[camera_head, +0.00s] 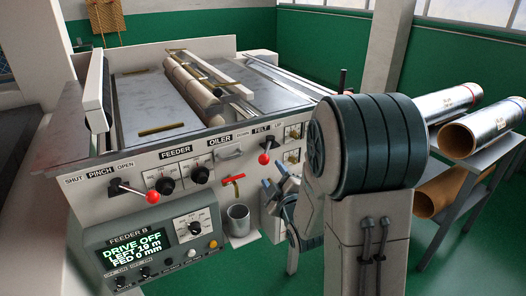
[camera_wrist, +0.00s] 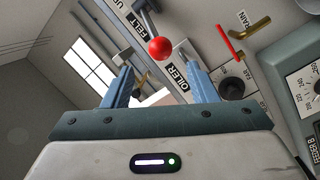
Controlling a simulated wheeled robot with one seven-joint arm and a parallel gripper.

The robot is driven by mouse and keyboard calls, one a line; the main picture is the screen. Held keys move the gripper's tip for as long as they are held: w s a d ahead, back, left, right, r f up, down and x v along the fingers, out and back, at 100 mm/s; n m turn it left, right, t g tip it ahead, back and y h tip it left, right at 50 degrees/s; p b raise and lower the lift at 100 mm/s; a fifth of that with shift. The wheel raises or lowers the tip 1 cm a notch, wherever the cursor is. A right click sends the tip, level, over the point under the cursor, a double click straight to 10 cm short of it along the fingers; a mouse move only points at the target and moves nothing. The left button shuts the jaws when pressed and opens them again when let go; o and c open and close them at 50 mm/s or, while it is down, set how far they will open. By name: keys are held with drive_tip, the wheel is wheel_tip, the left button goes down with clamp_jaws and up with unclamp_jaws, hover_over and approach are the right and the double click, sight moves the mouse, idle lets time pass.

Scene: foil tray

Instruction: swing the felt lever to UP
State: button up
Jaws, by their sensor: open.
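The felt lever (camera_head: 267,146) is a short metal rod with a red ball knob (camera_head: 264,158), on the machine's front panel below the FELT label (camera_head: 261,130). It hangs downward, knob low; the UP label (camera_head: 279,126) is above right. My gripper (camera_head: 275,190) is below and slightly right of the knob, its blue fingers partly hidden by my arm. In the wrist view the red knob (camera_wrist: 160,48) lies beyond my open fingers (camera_wrist: 160,78), centred between them in the picture. Nothing is between the fingers; the knob looks clear of both. The lever's rod (camera_wrist: 147,18) runs to the top edge.
Left of my gripper are a red-handled drain tap (camera_head: 233,179) and a metal cup (camera_head: 238,220). The pinch lever's red knob (camera_head: 150,198) and the Feeder B box (camera_head: 175,262), reading DRIVE OFF, are farther left. Foil rolls (camera_head: 455,100) lie on a right-hand stand.

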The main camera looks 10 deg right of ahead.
sight(266, 163)
drive_tip(key=w+p, duration=0.1)
drive_tip(key=w, duration=0.2)
drive_tip(key=w+p, duration=0.2)
drive_tip(key=w, duration=0.1)
drive_tip(key=w+a+p, duration=0.1)
drive_tip(key=w, duration=0.2)
drive_tip(key=shift+c, duration=0.3)
clamp_jaws()
